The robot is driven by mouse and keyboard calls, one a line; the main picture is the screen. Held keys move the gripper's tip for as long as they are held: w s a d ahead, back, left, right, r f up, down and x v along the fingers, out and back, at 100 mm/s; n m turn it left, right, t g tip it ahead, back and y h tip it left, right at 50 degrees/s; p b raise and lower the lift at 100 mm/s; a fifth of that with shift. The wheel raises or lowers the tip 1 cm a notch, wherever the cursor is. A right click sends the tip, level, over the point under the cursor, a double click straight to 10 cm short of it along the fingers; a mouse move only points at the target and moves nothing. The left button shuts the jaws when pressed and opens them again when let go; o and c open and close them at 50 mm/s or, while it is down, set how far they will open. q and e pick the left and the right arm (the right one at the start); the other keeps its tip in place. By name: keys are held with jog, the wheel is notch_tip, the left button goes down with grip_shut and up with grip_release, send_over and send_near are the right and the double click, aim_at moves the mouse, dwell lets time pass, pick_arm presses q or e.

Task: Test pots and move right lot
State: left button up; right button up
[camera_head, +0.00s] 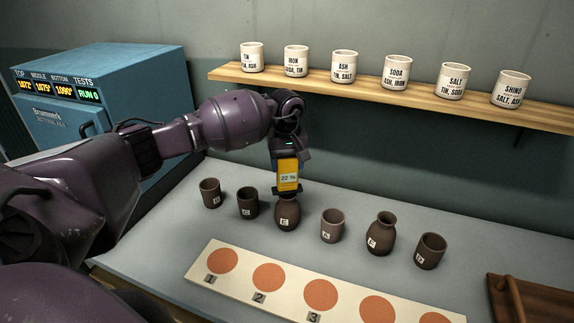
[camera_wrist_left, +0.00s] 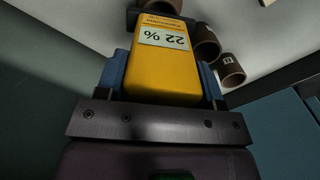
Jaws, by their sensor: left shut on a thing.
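My left gripper (camera_head: 288,181) is shut on a yellow meter (camera_head: 287,167) whose screen reads 22 %. The meter also fills the middle of the left wrist view (camera_wrist_left: 163,65). It is upright, its lower end at the mouth of the round dark pot E (camera_head: 287,216); I cannot tell if they touch. Two dark cups (camera_head: 210,193) (camera_head: 248,202) stand left of it, their letters hard to read. To its right are cup A (camera_head: 332,226), a necked pot (camera_head: 381,234) and cup D (camera_head: 431,251). My right gripper is out of view.
A pale board (camera_head: 196,281) with numbered orange discs lies in front of the pots. White labelled cups (camera_head: 396,72) stand on a wooden shelf (camera_head: 330,84) behind. A blue kiln (camera_head: 141,78) is at left, its tests display reading RUN 0. A brown wooden tray (camera_head: 540,296) is at lower right.

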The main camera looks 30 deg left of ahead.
pick_arm(q)
jog(key=shift+r+p, duration=1.05)
jog(key=shift+r, duration=1.8)
